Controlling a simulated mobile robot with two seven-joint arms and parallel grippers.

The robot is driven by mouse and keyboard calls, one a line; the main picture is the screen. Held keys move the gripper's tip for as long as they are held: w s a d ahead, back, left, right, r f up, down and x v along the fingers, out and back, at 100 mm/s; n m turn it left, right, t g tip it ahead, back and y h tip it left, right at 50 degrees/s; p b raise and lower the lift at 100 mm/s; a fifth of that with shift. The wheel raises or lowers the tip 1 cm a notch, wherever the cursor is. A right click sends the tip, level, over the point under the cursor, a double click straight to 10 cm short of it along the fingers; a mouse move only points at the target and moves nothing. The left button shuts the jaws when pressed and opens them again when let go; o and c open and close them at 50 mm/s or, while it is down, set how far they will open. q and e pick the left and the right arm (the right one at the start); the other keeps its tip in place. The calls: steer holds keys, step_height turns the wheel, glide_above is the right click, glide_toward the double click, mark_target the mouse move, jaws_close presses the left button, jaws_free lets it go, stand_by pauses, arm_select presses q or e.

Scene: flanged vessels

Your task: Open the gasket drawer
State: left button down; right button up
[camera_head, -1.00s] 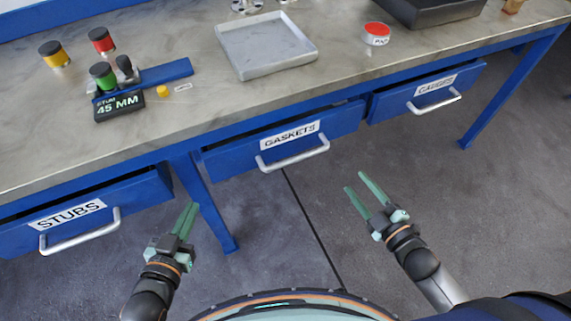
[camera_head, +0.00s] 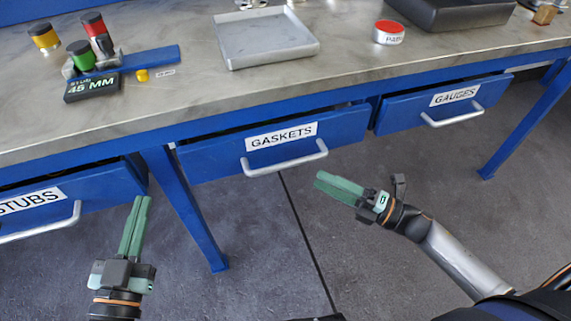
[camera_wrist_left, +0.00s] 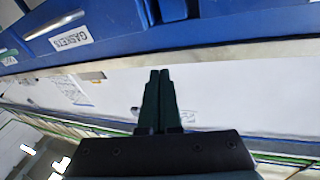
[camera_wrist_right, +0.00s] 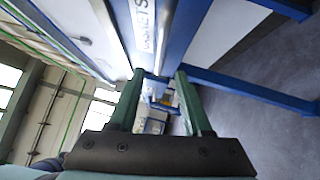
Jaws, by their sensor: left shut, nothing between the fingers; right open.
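The blue gasket drawer (camera_head: 215,158) is under the bench, labelled GASKETS (camera_head: 282,135), with a silver bar handle (camera_head: 286,166). A dark gap shows along its top edge. Its label also shows upside down in the left wrist view (camera_wrist_left: 71,39) and sideways in the right wrist view (camera_wrist_right: 149,22). My right gripper (camera_head: 319,182) is open and empty, just below and right of the handle's right end, apart from it in the picture. My left gripper (camera_head: 141,200) is shut and empty, pointing up beside the stubs drawer, left of the bench leg.
The stubs drawer (camera_head: 105,188) is at left and the gauges drawer (camera_head: 400,115) at right, each with a bar handle. A blue bench leg (camera_head: 190,215) stands left of the gasket drawer. A grey tray (camera_head: 268,60) and coloured stubs sit on the bench. The floor in front is clear.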

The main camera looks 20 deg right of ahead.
mark_target(287, 165)
arm_select(q)
steer(key=r, duration=0.2)
steer(key=r+t, duration=0.1)
steer(key=shift+s+d+m+h, duration=0.1)
steer(key=shift+s+m+h, duration=0.15)
steer(key=shift+m+h, duration=0.15)
arm_select(e)
steer(key=x, duration=1)
steer(key=shift+f, duration=0.1)
jaws_close()
stand_by(0.4)
